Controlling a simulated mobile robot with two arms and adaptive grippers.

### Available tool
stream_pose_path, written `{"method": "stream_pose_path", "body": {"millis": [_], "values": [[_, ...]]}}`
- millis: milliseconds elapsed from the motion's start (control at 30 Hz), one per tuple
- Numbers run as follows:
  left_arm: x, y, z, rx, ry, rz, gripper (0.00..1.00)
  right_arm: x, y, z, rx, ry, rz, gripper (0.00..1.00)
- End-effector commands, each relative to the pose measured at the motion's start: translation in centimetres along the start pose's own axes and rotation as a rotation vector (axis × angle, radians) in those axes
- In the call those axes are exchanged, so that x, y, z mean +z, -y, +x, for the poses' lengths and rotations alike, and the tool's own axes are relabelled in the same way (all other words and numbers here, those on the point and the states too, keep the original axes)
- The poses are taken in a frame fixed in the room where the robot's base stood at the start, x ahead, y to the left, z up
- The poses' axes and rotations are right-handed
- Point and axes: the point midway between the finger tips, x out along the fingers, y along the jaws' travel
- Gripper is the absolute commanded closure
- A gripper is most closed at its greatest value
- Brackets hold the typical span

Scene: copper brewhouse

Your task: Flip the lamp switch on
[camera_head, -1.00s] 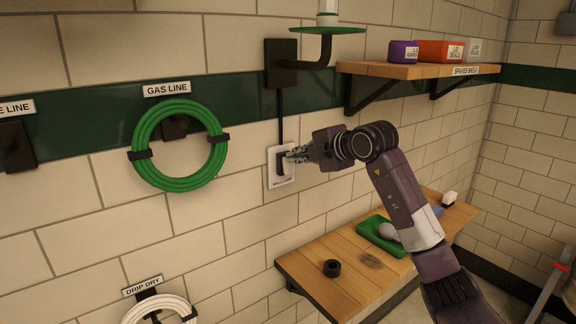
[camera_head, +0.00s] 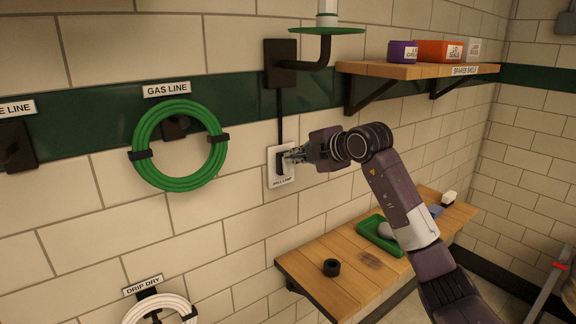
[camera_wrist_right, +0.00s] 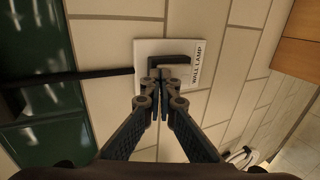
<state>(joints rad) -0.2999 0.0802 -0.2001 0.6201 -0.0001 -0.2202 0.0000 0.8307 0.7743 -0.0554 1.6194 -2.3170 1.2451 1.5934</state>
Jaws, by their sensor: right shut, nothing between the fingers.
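The switch plate (camera_head: 284,178) is a white square on the tiled wall, with a dark switch piece (camera_head: 280,163) in its middle. In the right wrist view the plate (camera_wrist_right: 146,48) carries a "WALL LAMP" label (camera_wrist_right: 196,62). My right gripper (camera_head: 288,157) is shut and empty, its fingertips at the dark switch piece. In the wrist view its tips (camera_wrist_right: 159,73) overlap the dark piece; I cannot tell whether they press on it. The wall lamp's green shade (camera_head: 300,31) is above, on a dark bracket (camera_head: 280,62). My left gripper is not in view.
A spares shelf (camera_head: 400,69) with several boxes juts out at upper right. A wooden bench (camera_head: 310,262) below holds a black ring (camera_head: 332,267) and a green tray (camera_head: 367,232). A green hose coil (camera_head: 140,165) hangs left of the plate. The wall between is clear.

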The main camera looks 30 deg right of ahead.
Motion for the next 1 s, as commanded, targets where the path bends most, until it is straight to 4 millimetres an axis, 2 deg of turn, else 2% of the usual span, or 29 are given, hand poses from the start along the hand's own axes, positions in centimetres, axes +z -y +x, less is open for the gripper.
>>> {"method": "stream_pose_path", "body": {"millis": [400, 833, 1000], "values": [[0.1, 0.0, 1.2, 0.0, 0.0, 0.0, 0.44, 0.1, 0.1, -4.8, 0.002, 0.001, -0.002, 1.0], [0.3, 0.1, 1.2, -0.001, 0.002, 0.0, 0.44, 0.0, -0.1, -5.6, 0.002, 0.001, 0.0, 1.0], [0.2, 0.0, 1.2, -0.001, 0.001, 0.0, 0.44, 0.1, -0.1, -7.3, 0.003, 0.002, -0.002, 1.0]]}}
